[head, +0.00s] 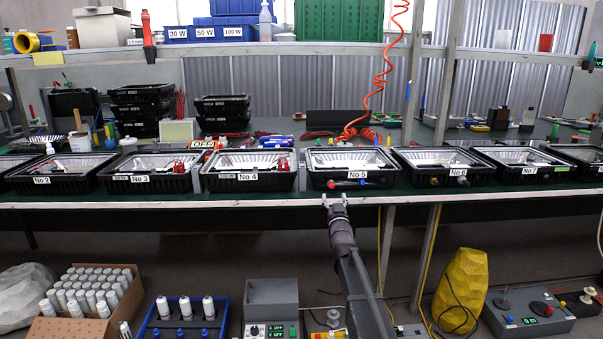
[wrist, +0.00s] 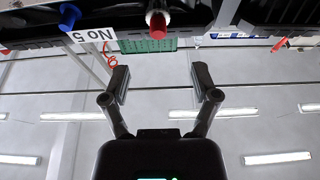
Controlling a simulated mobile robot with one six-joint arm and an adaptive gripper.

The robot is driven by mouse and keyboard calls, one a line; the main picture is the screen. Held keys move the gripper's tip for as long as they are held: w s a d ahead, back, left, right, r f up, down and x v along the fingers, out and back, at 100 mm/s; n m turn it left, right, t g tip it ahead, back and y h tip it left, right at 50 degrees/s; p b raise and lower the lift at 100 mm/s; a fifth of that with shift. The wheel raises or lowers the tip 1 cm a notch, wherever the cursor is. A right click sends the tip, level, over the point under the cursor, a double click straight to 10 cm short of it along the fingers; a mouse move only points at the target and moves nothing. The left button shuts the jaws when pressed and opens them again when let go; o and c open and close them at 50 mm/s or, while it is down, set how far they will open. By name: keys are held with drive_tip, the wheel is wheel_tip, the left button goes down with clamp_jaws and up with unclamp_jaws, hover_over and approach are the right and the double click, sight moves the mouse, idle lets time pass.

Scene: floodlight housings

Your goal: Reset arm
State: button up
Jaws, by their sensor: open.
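My gripper (head: 335,199) is open and empty in the head view, at the end of my raised arm. It is in front of the bench edge, just below the floodlight housing No 5 (head: 350,184). In the wrist view my gripper (wrist: 160,84) shows its two fingers apart with nothing between them. The wrist view looks up at the ceiling lights. The No 5 label (wrist: 92,36) shows upside down at its top left, near a red-tipped part (wrist: 157,28) and a blue part (wrist: 69,16).
Housings No 4 (head: 248,186) and No 6 (head: 447,182) stand either side of No 5 in a row along the bench edge (head: 270,200). A coiled orange hose (head: 381,80) hangs behind No 5. Below are a blue bottle crate (head: 182,327), a grey control box (head: 270,300) and a yellow sack (head: 463,285).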

drive_tip(key=s+f+g, duration=1.2)
drive_tip(key=s+f, duration=0.5)
drive_tip(key=f, duration=0.1)
drive_tip(key=s+f+g, duration=0.3)
drive_tip(key=s+g, duration=0.2)
drive_tip(key=s, duration=0.7)
drive_tip(key=s+f+g, duration=0.4)
drive_tip(key=s+g, duration=0.1)
drive_tip(key=s, duration=0.6)
wheel_tip(320, 180, up, 37)
drive_tip(key=p, duration=3.6)
drive_tip(key=shift+s+d+p, duration=0.3)
drive_tip(key=shift+d+p, duration=0.1)
